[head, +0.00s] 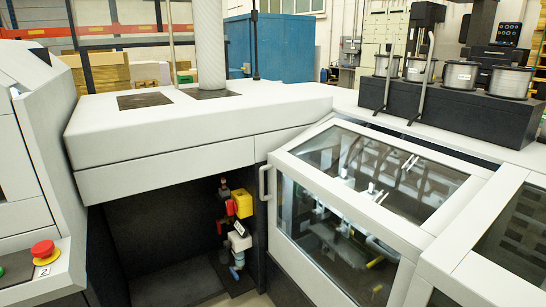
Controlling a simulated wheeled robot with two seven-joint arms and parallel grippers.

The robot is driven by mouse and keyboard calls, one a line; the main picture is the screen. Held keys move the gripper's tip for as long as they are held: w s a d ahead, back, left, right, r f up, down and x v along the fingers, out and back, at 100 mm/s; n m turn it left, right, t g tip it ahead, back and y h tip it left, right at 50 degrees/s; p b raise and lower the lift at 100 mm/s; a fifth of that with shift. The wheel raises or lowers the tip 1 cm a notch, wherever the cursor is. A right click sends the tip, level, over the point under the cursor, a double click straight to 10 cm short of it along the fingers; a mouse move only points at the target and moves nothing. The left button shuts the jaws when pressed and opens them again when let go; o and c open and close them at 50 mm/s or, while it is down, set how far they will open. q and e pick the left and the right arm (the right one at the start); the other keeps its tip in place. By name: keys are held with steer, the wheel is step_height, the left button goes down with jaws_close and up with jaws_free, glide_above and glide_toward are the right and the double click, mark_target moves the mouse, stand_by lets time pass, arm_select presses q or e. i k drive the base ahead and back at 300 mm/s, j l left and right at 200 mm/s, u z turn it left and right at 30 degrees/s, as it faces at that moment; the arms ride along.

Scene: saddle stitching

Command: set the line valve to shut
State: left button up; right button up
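An air-line assembly stands in the dark open bay below the white machine body, left of the glazed door. It has a yellow block (243,204) at its upper right and a red part (223,192) at the upper left. A white and blue unit (238,243) with a small label hangs below. The line valve seems to be among these parts, but they are too small to tell which one it is or how its handle is set. Neither of my grippers is in view.
A white-framed glazed door (345,215) with a handle (264,183) borders the bay on the right. A red emergency button (43,249) sits on the left panel. Wire spools (460,75) stand on a dark block at the back right. The white top is mostly clear.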

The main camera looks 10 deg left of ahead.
mark_target(219, 227)
steer(key=i+j+u, duration=0.4)
steer(key=i+j, duration=0.65)
steer(key=i, duration=0.2)
steer(key=i+j, duration=0.15)
steer(key=j, duration=0.15)
steer(key=i+l+u, duration=0.15)
steer(key=l, duration=0.2)
steer(key=i+l+u, duration=0.2)
steer(key=l, duration=0.2)
